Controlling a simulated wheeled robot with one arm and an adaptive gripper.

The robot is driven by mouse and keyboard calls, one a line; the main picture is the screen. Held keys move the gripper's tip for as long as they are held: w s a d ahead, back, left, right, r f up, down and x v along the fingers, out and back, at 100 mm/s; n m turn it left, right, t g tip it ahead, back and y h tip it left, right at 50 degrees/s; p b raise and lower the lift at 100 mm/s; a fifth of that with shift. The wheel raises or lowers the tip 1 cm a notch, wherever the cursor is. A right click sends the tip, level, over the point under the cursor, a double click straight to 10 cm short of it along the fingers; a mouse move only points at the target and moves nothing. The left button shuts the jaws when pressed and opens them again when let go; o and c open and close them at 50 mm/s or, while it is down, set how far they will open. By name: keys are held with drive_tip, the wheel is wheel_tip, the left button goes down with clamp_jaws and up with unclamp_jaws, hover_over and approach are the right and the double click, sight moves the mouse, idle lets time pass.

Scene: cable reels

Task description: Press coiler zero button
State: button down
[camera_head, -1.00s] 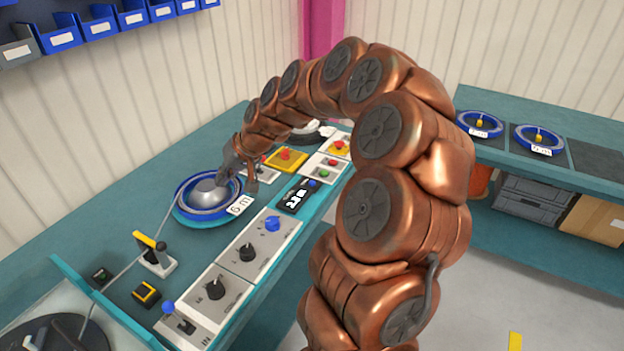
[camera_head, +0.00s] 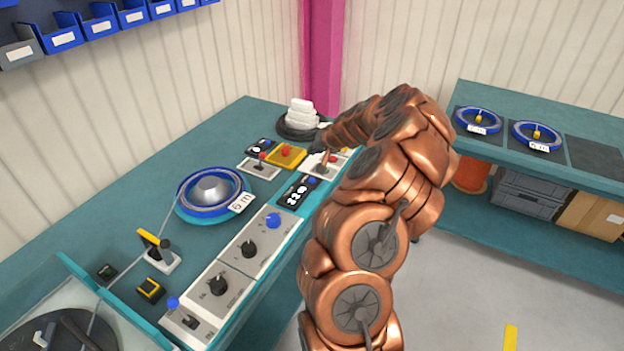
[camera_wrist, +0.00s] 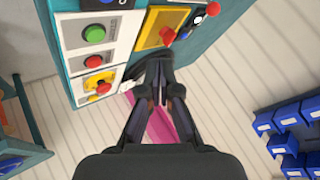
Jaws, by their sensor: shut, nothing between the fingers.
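The coiler (camera_head: 208,190) holds a blue-rimmed reel with a "6 m" label on the teal bench. No button's "zero" lettering is readable. A black display panel (camera_head: 297,193) with white digits has a blue button (camera_head: 311,180) at its upper right corner. Another small black panel (camera_head: 259,147) sits beyond the red-knobbed lever (camera_head: 262,156). My gripper (camera_head: 316,148) is above the far end of the control row, partly hidden by my arm.
Green (camera_wrist: 94,34) and red (camera_wrist: 94,62) buttons and a yellow-based red button (camera_wrist: 102,86) lie left of the fingers. A white stack (camera_head: 301,113) stands behind the controls. Grey knob panels (camera_head: 247,248) line the bench front. A magenta post (camera_head: 322,70) stands behind.

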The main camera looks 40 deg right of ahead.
drive_tip(key=shift+f, duration=0.1)
drive_tip(key=b, duration=0.4)
hover_over(313, 180)
wheel_tip(313, 180, down, 8)
drive_tip(key=shift+d+r, duration=0.1)
drive_tip(key=shift+r, duration=0.1)
drive_tip(key=shift+f+b, duration=0.35)
drive_tip(key=shift+f, duration=0.15)
drive_tip(key=shift+f, duration=0.15)
idle(1.0)
drive_tip(key=shift+f+b, duration=0.3)
drive_tip(key=shift+b, duration=0.3)
drive_tip(key=shift+f+b, duration=0.4)
drive_tip(key=shift+b, duration=0.1)
idle(0.5)
drive_tip(key=shift+r, duration=0.1)
idle(0.4)
drive_tip(key=shift+r+p, duration=0.35)
drive_tip(key=shift+r, duration=0.4)
drive_tip(key=shift+r, duration=0.1)
